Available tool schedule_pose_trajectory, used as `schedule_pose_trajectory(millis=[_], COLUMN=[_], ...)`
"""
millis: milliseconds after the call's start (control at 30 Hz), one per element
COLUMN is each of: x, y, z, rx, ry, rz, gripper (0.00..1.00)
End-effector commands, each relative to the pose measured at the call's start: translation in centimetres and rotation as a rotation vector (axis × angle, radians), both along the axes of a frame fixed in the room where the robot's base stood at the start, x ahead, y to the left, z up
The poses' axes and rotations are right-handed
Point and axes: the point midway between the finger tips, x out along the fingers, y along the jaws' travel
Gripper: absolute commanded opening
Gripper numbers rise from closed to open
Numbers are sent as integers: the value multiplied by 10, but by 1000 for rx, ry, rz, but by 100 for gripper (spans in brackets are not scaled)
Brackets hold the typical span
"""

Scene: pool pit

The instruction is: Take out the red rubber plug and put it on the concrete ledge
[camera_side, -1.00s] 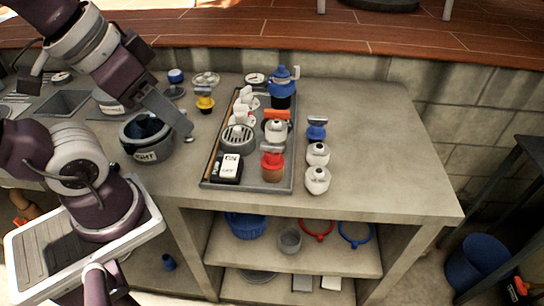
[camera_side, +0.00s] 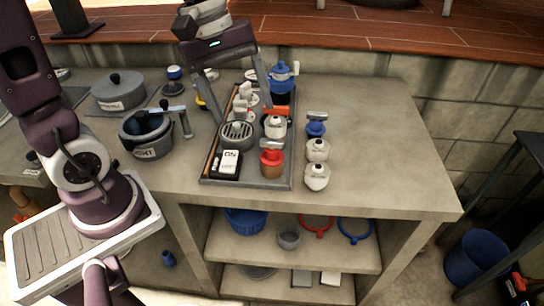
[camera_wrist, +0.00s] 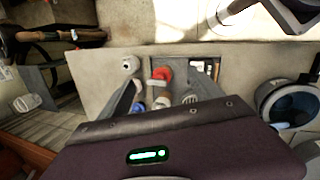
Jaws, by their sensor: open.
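The red rubber plug (camera_side: 272,156) has a grey T-shaped handle and sits upright on a brown base at the near right of the dark tray (camera_side: 244,183). It shows as a red shape (camera_wrist: 164,74) in the wrist view. My gripper (camera_side: 245,114) is open and empty above the tray, behind the plug. In the wrist view its fingers (camera_wrist: 165,88) stand wide apart, with the plug seen beyond them. The plug's lower end is hidden.
White knobbed pieces (camera_side: 317,177) and a blue-topped plug (camera_side: 316,128) stand right of the tray. The tray also holds a round grate (camera_side: 237,135), a black box (camera_side: 226,165) and a blue jug (camera_side: 282,84). A grey pot (camera_side: 150,148) stands at left.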

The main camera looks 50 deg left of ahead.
Motion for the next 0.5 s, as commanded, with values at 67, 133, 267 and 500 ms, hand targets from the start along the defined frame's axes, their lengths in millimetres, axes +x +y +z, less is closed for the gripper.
schedule_pose_trajectory(millis=[67, 133, 267, 500], x=[29, 48, 65, 68], y=[12, 21, 32, 22], z=[-31, -54, -81, -111], rx=[-82, -133, -179, -188], ry=[132, 219, 311, 333], rz=[219, 386, 562, 595], gripper=[74, 74, 74, 74])
